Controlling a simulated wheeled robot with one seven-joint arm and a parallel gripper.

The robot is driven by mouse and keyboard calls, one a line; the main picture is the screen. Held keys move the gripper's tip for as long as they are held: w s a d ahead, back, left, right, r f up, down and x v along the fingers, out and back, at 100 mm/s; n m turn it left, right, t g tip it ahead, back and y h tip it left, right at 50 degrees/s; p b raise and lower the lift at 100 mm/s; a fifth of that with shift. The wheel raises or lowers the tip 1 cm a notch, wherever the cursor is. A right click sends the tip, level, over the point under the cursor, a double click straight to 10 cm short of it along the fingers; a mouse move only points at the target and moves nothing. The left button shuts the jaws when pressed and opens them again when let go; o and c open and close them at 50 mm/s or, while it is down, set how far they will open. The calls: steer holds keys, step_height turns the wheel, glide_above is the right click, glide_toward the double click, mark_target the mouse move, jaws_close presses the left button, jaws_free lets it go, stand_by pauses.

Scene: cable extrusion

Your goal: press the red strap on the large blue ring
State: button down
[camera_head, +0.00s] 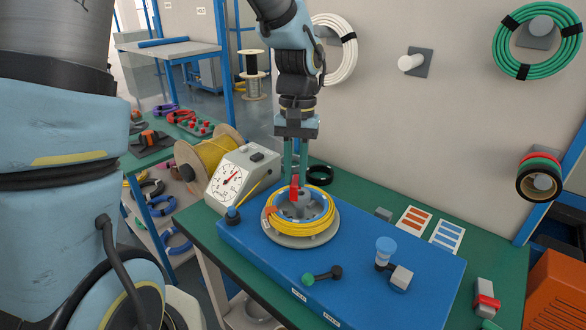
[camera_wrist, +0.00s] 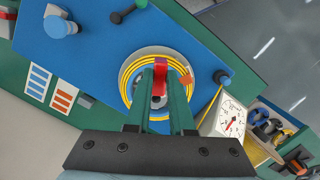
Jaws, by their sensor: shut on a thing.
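My gripper (camera_head: 295,182) points down over the coil, its green fingers shut on a red strap (camera_head: 294,191). In the wrist view the red strap (camera_wrist: 160,78) sits between the fingertips. Below is a round grey holder (camera_head: 308,241) with a yellow coil (camera_head: 300,232) around its hub. A blue band shows at the coil's inner edge; I take it for the large blue ring, mostly hidden by the yellow turns. An orange-red piece (camera_head: 271,210) is on the coil's left side. I cannot tell whether the held strap touches the ring.
The holder stands on a blue board (camera_head: 370,270) on a green bench. A dial gauge (camera_head: 229,181) is close on the left. A black-and-green lever (camera_head: 322,275) and a blue-topped post (camera_head: 385,247) stand in front and right. A black ring (camera_head: 319,175) lies behind.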

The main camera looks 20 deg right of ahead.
steer(key=b, duration=0.6)
glide_above(294, 227)
steer(key=f, duration=0.7)
steer(key=shift+w+d+f, duration=0.2)
steer(key=shift+w+f, duration=0.05)
steer(key=shift+w, duration=0.1)
steer(key=shift+s, duration=0.15)
steer(key=shift+f+b, duration=0.9)
steer(key=shift+f, duration=0.6)
steer(key=shift+f, duration=0.6)
stand_by(0.9)
steer(key=c, duration=0.7)
jaws_free()
